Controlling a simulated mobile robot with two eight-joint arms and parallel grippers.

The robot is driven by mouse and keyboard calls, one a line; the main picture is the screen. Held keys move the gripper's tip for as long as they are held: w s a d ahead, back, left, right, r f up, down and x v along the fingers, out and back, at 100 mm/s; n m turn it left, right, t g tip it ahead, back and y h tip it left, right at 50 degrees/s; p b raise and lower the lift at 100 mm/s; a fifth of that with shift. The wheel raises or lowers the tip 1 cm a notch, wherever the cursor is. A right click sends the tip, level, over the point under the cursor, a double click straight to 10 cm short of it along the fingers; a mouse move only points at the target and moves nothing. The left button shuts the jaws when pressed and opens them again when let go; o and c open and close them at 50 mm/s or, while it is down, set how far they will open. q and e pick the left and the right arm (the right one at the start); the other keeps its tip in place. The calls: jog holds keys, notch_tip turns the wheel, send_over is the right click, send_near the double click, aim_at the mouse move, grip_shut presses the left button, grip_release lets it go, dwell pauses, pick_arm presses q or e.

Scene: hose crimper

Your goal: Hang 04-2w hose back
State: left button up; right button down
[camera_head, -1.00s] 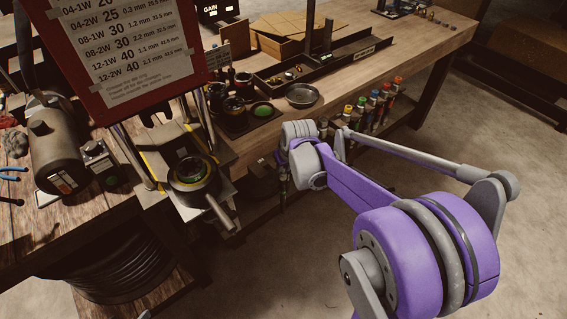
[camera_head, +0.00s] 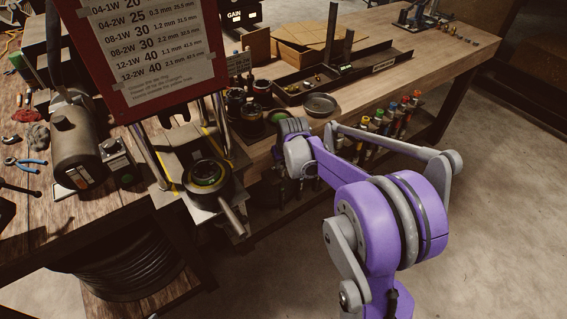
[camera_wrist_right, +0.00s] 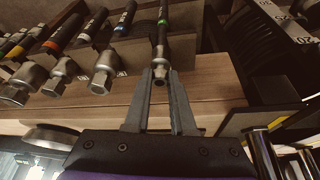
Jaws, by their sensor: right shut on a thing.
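Other hoses with coloured ends (camera_head: 390,118) hang along that edge. In the wrist view, the neighbouring hoses (camera_wrist_right: 106,66) have metal fittings and blue, white and orange bands. My left gripper is not in view.
The crimper (camera_head: 206,176) stands left of my right arm, below a red-framed settings chart (camera_head: 150,60). A round dish (camera_head: 320,104) and a black parts tray (camera_head: 300,92) lie on the bench (camera_head: 425,60). Open floor (camera_head: 500,200) lies to the right.

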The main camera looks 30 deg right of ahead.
jog(key=shift+w, duration=0.1)
jog(key=c, duration=0.7)
grip_release()
jog(key=shift+r, duration=0.1)
jog(key=v, duration=1)
jog(key=shift+r, duration=0.35)
jog(key=s+a+f, duration=0.2)
jog(key=s+a, duration=0.2)
jog(key=s, duration=0.3)
jog(key=s+a+f+n, duration=0.1)
jog(key=s+a+f, duration=0.1)
jog(key=s+a, duration=0.3)
jog(key=s+a+f+n+t+y, duration=0.1)
jog(key=s+a, duration=0.4)
jog(key=s, duration=0.6)
jog(key=shift+f, duration=0.65)
